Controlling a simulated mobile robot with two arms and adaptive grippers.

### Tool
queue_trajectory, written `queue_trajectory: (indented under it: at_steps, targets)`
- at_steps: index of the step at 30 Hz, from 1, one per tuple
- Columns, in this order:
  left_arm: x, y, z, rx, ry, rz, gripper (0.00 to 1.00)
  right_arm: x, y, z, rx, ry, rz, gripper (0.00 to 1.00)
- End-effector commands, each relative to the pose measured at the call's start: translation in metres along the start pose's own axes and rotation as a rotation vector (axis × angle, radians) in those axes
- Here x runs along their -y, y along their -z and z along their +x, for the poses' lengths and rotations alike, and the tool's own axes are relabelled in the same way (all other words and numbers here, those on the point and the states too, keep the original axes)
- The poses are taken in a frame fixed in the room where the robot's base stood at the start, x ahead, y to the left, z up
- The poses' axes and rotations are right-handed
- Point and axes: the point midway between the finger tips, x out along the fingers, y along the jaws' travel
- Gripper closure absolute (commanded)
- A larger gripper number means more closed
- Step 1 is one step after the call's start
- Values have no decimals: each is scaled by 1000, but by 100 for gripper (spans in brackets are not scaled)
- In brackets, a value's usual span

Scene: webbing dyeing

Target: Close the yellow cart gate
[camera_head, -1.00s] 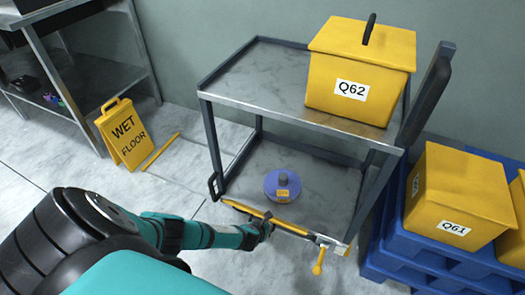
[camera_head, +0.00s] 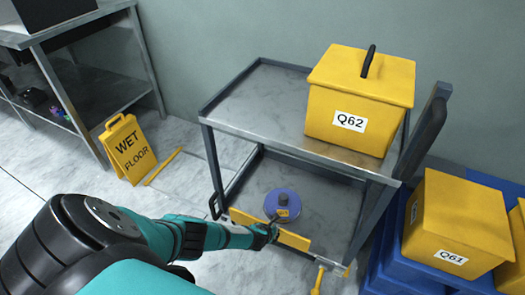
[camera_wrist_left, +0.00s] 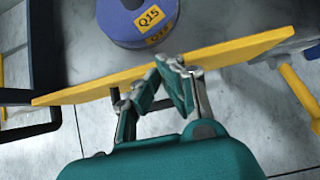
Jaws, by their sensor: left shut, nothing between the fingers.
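The yellow gate (camera_head: 290,238) is a flat board across the front of the grey cart's lower shelf. In the head view its broad face shows below the shelf's front opening. A yellow lever (camera_head: 318,278) hangs at the cart's front right corner. My left gripper (camera_head: 270,232) is shut and empty, at the middle of the gate, covering part of it. In the left wrist view the gate (camera_wrist_left: 90,88) runs across the picture, and my shut fingertips (camera_wrist_left: 175,66) are against or very near it; contact is not certain. My right gripper is not in view.
A blue spool (camera_head: 280,202), labelled Q15 in the wrist view, sits on the lower shelf behind the gate. A yellow box Q62 (camera_head: 335,135) stands on the cart (camera_head: 255,95). Box Q61 (camera_head: 450,225) on blue pallets (camera_head: 385,262) is right; a wet-floor sign (camera_head: 128,150) is left.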

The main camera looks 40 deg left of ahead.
Motion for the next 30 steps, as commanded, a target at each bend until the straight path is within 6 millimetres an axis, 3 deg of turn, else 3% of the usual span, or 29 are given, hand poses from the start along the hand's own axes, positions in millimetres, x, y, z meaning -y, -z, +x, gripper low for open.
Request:
queue_trajectory:
  at_steps: [21, 30]
  targets:
    - [-1, -1, -2, 1, 0, 0, 100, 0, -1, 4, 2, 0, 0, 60]
    - [-1, -2, -24, 4, 3, 0, 100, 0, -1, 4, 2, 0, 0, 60]
